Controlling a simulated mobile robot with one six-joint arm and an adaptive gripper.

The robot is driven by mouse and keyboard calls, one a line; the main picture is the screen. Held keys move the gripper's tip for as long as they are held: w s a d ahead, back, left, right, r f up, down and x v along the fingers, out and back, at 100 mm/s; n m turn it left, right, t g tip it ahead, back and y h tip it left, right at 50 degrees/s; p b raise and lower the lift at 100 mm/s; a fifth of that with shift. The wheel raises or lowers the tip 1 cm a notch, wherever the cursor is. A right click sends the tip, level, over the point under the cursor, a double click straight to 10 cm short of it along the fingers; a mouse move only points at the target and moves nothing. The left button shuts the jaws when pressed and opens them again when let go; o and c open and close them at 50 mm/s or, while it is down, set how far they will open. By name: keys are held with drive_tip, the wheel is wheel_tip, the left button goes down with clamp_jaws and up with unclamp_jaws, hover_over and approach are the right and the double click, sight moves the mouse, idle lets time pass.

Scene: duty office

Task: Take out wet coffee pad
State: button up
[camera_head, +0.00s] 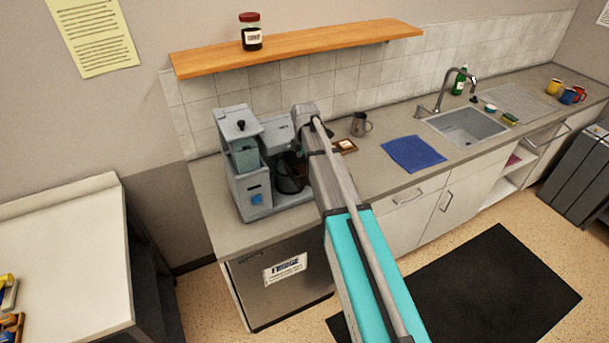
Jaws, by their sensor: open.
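A grey coffee machine (257,200) stands at the left end of the counter, with a black-knobbed top at its left. A dark glass jug (288,176) sits in its right side, partly behind my arm. No wet coffee pad can be made out; the machine's inside is hidden from this view. My arm reaches from the lower right to the machine's right side. My gripper (299,154) is small and mostly hidden by the arm beside the machine, above the jug. It is open, and I see nothing held in it.
A small brown tray (351,149) with a pale item and a grey metal jug (358,125) stand right of my arm. A blue cloth (412,153) lies before the sink (465,128). A wooden shelf (330,42) with a jar (251,37) hangs above.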

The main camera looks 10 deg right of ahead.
sight(304, 169)
drive_tip(key=shift+a+f+b, duration=0.1)
drive_tip(key=shift+f+b, duration=1.2)
drive_tip(key=shift+f, duration=0.3)
drive_tip(key=c, duration=0.8)
drive_tip(key=shift+r, duration=0.15)
drive_tip(key=shift+r+p, duration=0.9)
drive_tip(key=shift+p, duration=0.2)
drive_tip(key=s+r+p, duration=0.3)
drive_tip(key=s, duration=0.1)
drive_tip(key=s+r+p, duration=0.4)
drive_tip(key=s, duration=0.1)
drive_tip(key=s+r+p, duration=0.4)
drive_tip(key=s, duration=0.1)
